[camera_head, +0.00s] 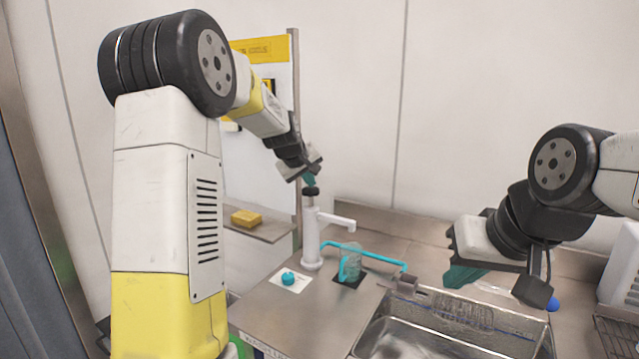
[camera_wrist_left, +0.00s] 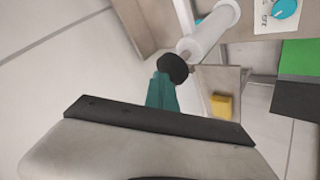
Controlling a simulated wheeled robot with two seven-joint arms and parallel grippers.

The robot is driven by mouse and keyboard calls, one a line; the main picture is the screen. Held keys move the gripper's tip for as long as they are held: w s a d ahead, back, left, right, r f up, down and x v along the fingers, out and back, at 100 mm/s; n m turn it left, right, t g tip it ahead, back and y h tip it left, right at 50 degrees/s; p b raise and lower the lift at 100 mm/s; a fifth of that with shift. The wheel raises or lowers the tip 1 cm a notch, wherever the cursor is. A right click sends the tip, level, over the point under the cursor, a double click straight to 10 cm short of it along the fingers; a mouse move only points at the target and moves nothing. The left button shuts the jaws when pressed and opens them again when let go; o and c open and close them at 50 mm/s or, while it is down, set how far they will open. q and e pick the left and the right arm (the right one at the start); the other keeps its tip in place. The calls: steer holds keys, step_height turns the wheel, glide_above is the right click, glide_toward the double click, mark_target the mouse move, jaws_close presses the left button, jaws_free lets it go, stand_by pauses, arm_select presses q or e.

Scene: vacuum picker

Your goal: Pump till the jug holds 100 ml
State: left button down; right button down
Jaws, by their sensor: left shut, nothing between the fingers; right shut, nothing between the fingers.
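A white hand pump (camera_head: 311,236) stands upright on the steel counter, with a black knob (camera_head: 311,192) on top and a white spout pointing right. The jug (camera_head: 352,262), clear and greenish, stands below the spout on a dark square; its liquid level cannot be read. My left gripper (camera_head: 309,180) is shut, with its teal fingertips at the top of the knob. In the left wrist view the fingertips (camera_wrist_left: 161,90) meet or nearly meet the knob (camera_wrist_left: 172,69); I cannot tell if they touch. My right gripper (camera_head: 463,277) is shut and empty above the counter at the sink's back edge.
A teal dial (camera_head: 289,278) on a white plate sits left of the jug. A teal pipe (camera_head: 375,256) runs right from near the pump. A steel sink (camera_head: 450,322) lies front right. A yellow block (camera_head: 246,218) rests on a lower ledge at left.

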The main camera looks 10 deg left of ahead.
arm_select(q)
steer(key=shift+f, duration=0.9)
stand_by(0.4)
steer(key=shift+r, duration=2.6)
steer(key=shift+r, duration=2.5)
steer(key=shift+r, duration=1.9)
steer(key=shift+f, duration=0.1)
steer(key=shift+f, duration=4.3)
